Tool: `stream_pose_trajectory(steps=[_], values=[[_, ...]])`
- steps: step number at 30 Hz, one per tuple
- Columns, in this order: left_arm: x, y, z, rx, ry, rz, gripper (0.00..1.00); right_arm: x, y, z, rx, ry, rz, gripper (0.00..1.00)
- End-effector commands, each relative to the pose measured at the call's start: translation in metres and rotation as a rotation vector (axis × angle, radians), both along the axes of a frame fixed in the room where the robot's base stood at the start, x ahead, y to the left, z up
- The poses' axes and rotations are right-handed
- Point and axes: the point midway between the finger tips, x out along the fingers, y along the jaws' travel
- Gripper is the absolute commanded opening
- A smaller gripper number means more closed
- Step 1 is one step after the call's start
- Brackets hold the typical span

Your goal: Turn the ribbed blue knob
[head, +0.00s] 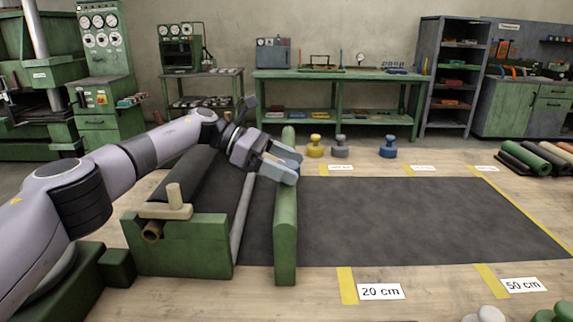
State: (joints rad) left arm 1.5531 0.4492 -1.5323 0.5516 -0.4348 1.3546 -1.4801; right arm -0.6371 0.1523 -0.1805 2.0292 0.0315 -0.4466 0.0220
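A blue knob-shaped piece (388,147) stands upright at the back edge of the wooden table, right of a grey one and a yellow one. It is too small to tell whether it is ribbed. No other blue knob shows clearly. My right gripper is not in view.
A dark sheet (420,220) lies flat from the green roll stand (185,250) across the table, between yellow strips with labels such as 20 cm (380,292) and 50 cm (522,285). Yellow (315,147) and grey (341,148) pieces stand behind it. Rolls (540,158) lie at right.

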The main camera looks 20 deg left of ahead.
Motion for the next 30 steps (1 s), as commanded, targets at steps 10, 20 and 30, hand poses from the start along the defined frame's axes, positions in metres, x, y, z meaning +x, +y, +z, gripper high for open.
stream_pose_trajectory(steps=[10, 20, 30], values=[[-0.004, 0.032, 0.012, 0.0, 0.0, 0.004, 0.81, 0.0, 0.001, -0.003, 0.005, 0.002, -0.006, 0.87], [-0.008, 0.064, 0.027, -0.001, 0.0, 0.0, 0.81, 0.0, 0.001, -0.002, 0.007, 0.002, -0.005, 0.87], [-0.009, 0.065, 0.028, 0.001, 0.004, -0.001, 0.81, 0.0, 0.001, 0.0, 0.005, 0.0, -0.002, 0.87]])
